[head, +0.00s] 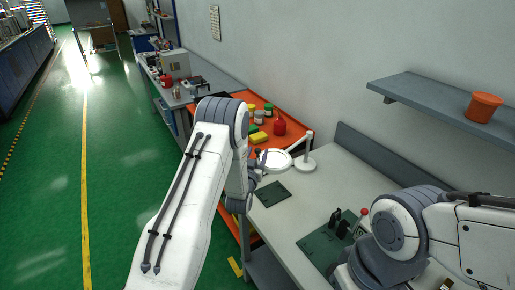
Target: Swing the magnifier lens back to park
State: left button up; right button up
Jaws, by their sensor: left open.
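The magnifier has a round white-rimmed lens (276,159) at the left of a white post on a round base (306,164), at the back of the workbench. My left gripper (261,164) is at the left edge of the lens rim. It is open, small in view and partly hidden by my left arm. I cannot tell whether its fingers touch the rim. My right arm comes in at the lower right, and its gripper is not visible.
The pale workbench (290,215) carries a small dark green mat (272,194) and a larger one (318,246) with black upright parts. An orange tray table (296,131) with containers stands behind. A grey shelf (425,100) with an orange pot (484,107) hangs at right.

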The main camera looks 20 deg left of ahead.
pick_arm(q)
jog(key=shift+w, duration=0.6)
grip_shut()
dwell(1.1)
